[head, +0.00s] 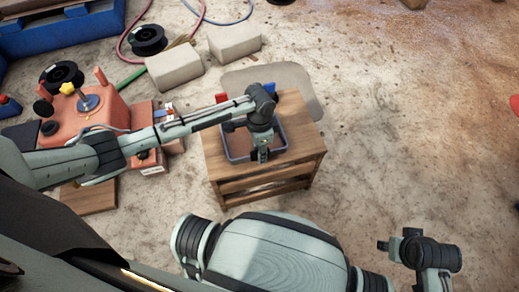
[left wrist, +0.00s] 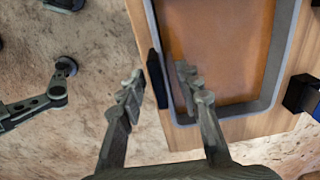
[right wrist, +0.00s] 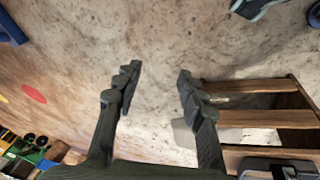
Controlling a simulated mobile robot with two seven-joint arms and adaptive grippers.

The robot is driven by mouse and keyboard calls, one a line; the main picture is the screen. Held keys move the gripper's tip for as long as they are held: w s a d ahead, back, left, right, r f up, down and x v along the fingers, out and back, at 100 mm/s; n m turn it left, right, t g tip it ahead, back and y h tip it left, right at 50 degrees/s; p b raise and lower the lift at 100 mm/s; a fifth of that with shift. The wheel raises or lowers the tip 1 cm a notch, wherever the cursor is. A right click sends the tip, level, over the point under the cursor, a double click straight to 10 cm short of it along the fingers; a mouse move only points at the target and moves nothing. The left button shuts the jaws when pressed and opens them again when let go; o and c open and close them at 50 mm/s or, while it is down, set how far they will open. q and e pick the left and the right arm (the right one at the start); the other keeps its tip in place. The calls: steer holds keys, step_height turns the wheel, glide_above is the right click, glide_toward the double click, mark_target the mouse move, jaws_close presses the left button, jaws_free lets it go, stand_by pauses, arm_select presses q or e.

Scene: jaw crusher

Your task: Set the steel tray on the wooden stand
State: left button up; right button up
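The wooden stand (head: 305,133) is on the floor in the middle of the head view. The grey-rimmed steel tray (head: 283,146) is at its top, with a brown inside; the arm partly hides it. My left gripper (head: 263,155) is at the tray's near side. In the left wrist view, the open fingers (left wrist: 160,90) are on either side of the tray's black handle (left wrist: 156,78) and rim; I cannot tell whether they touch. My right gripper (head: 384,246) is away to the right of the stand. Its fingers (right wrist: 157,82) are open and empty in the right wrist view.
An orange machine (head: 85,115) stands left of the stand. Pale blocks (head: 174,70) and black spools (head: 148,40) lie behind. A grey flat piece (head: 290,80) lies on the floor behind the stand. Floor at right is mostly clear.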

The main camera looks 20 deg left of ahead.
arm_select(q)
steer(key=shift+r, duration=0.55)
step_height(320, 180, up, 11)
steer(key=p, duration=0.2)
arm_select(e)
steer(key=f, duration=0.4)
steer(key=shift+s+a+f, duration=0.1)
steer(key=shift+a, duration=0.1)
